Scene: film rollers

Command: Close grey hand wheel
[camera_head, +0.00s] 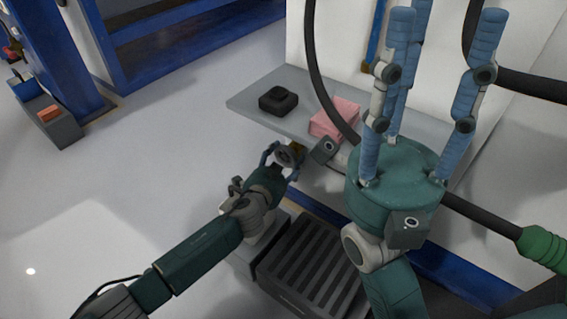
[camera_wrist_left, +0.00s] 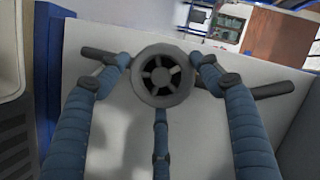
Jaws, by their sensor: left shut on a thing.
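The grey hand wheel (camera_wrist_left: 162,76) is round with spokes, in the upper middle of the left wrist view. It also shows small in the head view (camera_head: 288,155), at the front of the grey shelf. My left gripper (camera_head: 280,153) is shut on the wheel. In the left wrist view two blue fingers flank its rim and a third is below it. A dark bar runs behind the wheel. My right gripper (camera_head: 422,70) is close to the head camera, its blue fingers pointing up, apart and empty.
A pink stack (camera_head: 335,117) and a black object (camera_head: 278,100) lie on the grey shelf (camera_head: 250,101). A dark slatted box (camera_head: 315,262) stands below. Dark hoses pass near my right gripper. The floor at left is largely clear.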

